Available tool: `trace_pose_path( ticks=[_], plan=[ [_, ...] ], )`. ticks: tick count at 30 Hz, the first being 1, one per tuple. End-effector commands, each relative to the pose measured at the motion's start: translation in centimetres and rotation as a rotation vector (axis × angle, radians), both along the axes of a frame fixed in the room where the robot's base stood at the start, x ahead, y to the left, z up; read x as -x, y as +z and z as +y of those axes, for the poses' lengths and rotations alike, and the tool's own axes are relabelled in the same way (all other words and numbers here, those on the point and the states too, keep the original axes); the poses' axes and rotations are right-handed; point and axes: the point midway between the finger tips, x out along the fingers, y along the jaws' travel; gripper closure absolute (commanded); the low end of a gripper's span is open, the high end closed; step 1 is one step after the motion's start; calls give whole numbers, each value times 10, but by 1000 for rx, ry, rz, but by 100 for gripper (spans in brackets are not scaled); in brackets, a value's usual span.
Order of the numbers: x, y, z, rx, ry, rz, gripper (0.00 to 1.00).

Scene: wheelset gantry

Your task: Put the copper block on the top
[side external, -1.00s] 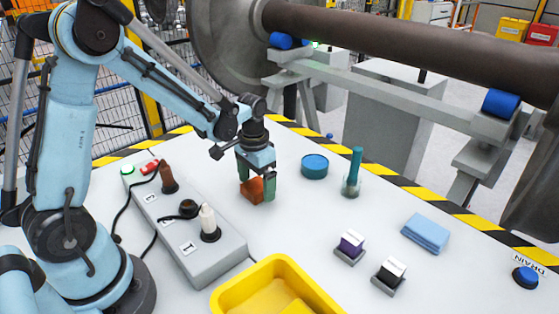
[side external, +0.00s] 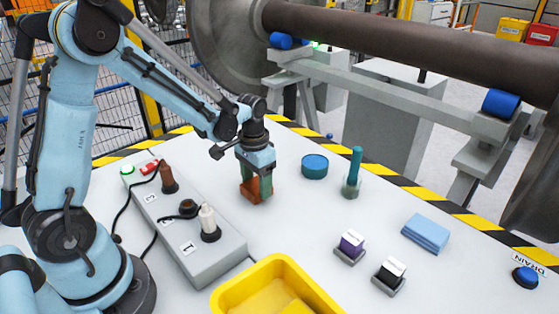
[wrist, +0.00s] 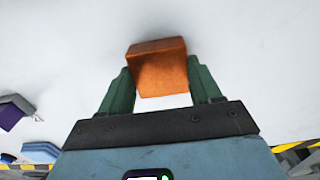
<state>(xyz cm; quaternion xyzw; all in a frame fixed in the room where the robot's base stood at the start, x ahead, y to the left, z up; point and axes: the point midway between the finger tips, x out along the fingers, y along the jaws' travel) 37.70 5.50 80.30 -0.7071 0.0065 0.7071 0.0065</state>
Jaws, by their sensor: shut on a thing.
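The copper block (side external: 250,191) is an orange-brown cuboid on or just above the white table, between the grey control box and the teal round tin. My gripper (side external: 257,186) points down over it, with its green fingers shut on the block's sides. In the wrist view the copper block (wrist: 161,70) sits between the two fingers of my gripper (wrist: 161,86), reaching out past the tips. Its underside is hidden, so I cannot tell whether it touches the table.
The grey control box (side external: 188,240) with plugs lies left, the yellow bin (side external: 225,296) in front. The teal tin (side external: 314,166) and a glass with a teal stick (side external: 352,176) stand right.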

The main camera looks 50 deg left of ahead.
Motion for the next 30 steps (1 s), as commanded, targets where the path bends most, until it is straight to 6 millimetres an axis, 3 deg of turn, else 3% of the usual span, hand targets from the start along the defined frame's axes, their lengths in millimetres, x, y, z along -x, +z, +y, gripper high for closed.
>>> trace_pose_path(
  ticks=[8,14,24,30],
  plan=[
    [0,13,0,0,0,0,100],
    [0,40,0,0,0,0,100],
    [27,82,-65,0,-7,0,100],
    [39,100,-93,0,-5,0,100]
  ],
)
